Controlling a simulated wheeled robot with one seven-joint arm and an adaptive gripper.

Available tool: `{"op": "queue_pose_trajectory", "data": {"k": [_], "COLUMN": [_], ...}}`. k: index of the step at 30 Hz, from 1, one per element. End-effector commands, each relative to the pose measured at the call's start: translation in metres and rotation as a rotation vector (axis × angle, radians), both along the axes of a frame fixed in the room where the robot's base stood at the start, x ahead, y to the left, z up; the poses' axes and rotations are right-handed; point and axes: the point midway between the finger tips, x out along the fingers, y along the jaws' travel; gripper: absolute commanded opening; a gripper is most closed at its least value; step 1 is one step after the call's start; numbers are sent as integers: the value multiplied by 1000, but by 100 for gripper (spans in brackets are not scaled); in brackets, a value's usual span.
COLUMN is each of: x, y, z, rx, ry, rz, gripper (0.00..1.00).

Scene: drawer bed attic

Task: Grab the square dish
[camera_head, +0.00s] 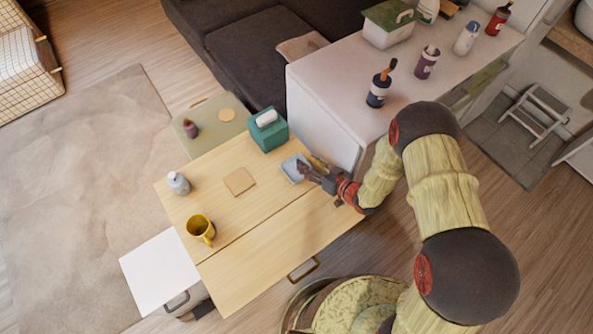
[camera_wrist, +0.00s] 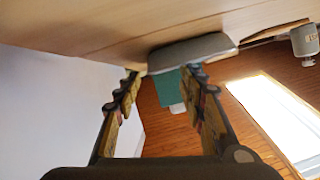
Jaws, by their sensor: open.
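The square dish (camera_head: 291,169) is a small pale grey-blue dish on the wooden table, near its right edge and beside the teal tissue box. My gripper (camera_head: 312,165) reaches in from the right, with its fingertips close to the dish's right side. In the wrist view, the dish (camera_wrist: 190,52) shows edge-on just beyond my open gripper (camera_wrist: 164,77). One fingertip is near the dish's left end, and the other overlaps its lower edge. I cannot tell whether either finger touches it. Nothing is held between the fingers.
The teal tissue box (camera_head: 269,132) stands close behind the dish. A square coaster (camera_head: 239,181), a yellow mug (camera_head: 201,228) and a grey bottle (camera_head: 178,183) are farther left. The white counter (camera_head: 330,105) rises behind my gripper. The table front (camera_head: 270,250) is clear.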

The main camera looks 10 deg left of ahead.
Motion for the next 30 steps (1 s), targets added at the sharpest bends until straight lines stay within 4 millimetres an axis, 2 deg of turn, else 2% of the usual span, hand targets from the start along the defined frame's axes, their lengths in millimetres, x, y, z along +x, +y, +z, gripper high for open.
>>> {"op": "queue_pose_trajectory", "data": {"k": [4, 11, 30], "x": [9, 11, 10], "y": [15, 16, 16], "z": [-9, -8, -9], "rx": [0, -1, -2], "ry": [1, 0, 3], "rz": [2, -1, 0], "gripper": [40, 40, 5]}}
